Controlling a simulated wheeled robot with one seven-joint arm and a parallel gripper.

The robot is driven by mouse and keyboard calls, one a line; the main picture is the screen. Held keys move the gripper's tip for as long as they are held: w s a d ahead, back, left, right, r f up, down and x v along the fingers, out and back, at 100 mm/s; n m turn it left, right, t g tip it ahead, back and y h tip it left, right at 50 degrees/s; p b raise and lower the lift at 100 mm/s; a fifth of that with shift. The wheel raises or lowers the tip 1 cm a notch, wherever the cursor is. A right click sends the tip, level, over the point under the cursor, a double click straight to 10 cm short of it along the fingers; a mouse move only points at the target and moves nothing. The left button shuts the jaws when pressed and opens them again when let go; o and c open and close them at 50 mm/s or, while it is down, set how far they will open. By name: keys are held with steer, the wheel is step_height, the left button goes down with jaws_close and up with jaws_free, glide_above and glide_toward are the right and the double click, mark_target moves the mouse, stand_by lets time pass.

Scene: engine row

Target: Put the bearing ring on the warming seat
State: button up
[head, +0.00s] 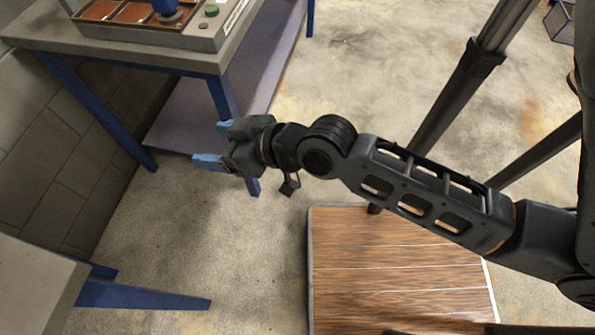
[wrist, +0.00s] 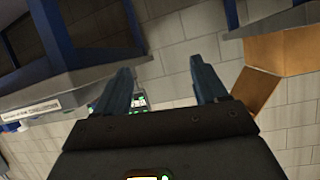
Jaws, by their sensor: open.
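My gripper (head: 207,144) is open and empty, with blue fingers, held over the floor in front of the blue-legged bench. In the wrist view its two fingers (wrist: 161,70) stand apart with nothing between them. I cannot make out a bearing ring in either view. I cannot pick out the warming seat for certain. A grey unit (head: 205,38) with reddish-brown compartments, a green button and a blue part sits on the bench at the upper left, cut by the frame's top edge.
The bench (head: 120,57) has blue legs and a lower shelf (head: 185,135). Another table (head: 35,290) shows at the lower left. A wooden-topped platform (head: 400,270) lies below my arm. An open brown box (wrist: 268,75) shows at the right in the wrist view. Concrete floor between is clear.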

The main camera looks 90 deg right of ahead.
steer(key=s+a+r+n+t+y, duration=0.2)
steer(key=s+a+r+n+y, duration=0.2)
steer(key=s+a+r, duration=0.3)
steer(key=s+a+n, duration=0.1)
steer(key=s+a, duration=0.2)
steer(key=s, duration=0.3)
steer(key=shift+s+a, duration=0.3)
steer(key=shift+s, duration=0.05)
